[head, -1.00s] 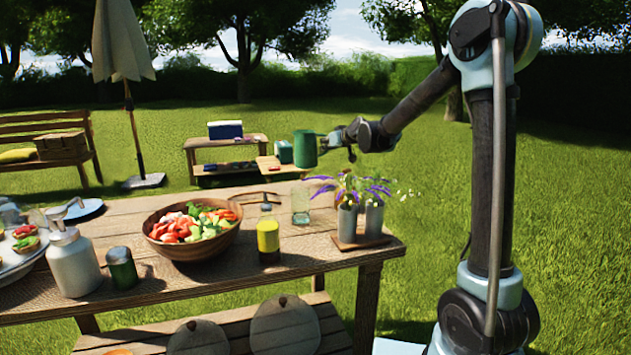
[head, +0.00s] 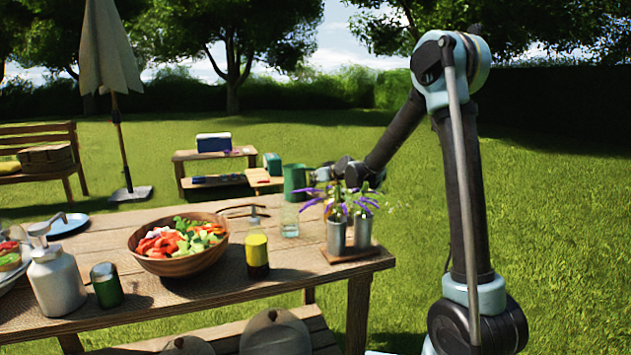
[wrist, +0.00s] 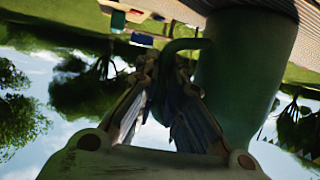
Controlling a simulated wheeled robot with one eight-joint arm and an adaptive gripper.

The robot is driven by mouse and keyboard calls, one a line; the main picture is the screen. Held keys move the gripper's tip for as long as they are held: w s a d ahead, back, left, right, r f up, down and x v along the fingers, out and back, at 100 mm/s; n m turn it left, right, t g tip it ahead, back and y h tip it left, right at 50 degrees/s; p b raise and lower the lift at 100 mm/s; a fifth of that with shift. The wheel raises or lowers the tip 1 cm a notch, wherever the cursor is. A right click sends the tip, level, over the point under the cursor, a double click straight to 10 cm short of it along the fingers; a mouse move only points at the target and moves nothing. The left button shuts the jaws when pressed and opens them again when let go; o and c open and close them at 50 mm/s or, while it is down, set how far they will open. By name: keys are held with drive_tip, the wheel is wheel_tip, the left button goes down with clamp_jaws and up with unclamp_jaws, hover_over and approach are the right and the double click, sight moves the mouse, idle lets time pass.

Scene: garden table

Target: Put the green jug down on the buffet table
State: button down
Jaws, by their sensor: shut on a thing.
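The green jug (head: 295,181) is held upright by my gripper (head: 318,178) near the far edge of the wooden table (head: 102,238), behind a clear glass (head: 290,219). In the wrist view, which is upside down, the jug (wrist: 237,80) fills the right side and its curved handle lies between my gripper's fingers (wrist: 168,75). The fingers are shut on the handle. The jug's base is close to the wood at the top of that view; I cannot tell whether they touch.
On the table stand a salad bowl (head: 178,262), a yellow bottle (head: 257,255), a dark green jar (head: 106,285), a white canister (head: 56,282) and flower pots on a tray (head: 345,256) close below my forearm. A small side table (head: 215,155) is behind.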

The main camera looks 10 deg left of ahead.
drive_tip(key=c, duration=1.7)
unclamp_jaws()
drive_tip(key=shift+o, duration=0.2)
drive_tip(key=s+d+r+m+g+h, duration=0.1)
drive_tip(key=s+d+r+g+h, duration=0.15)
drive_tip(key=s+d, duration=1.45)
drive_tip(key=s+d+f+m+g+h, duration=0.1)
drive_tip(key=s+d+f+m+h, duration=0.1)
drive_tip(key=s+d+f, duration=0.3)
drive_tip(key=s+d+f+m+g+h, duration=0.2)
drive_tip(key=s+d+f+m, duration=0.1)
drive_tip(key=s+d, duration=1)
drive_tip(key=s+d+f+m+g+h, duration=0.2)
drive_tip(key=s+d+f, duration=0.4)
drive_tip(key=s+d, duration=0.4)
drive_tip(key=s+h, duration=0.1)
drive_tip(key=s, duration=0.2)
drive_tip(key=shift+s+f, duration=0.3)
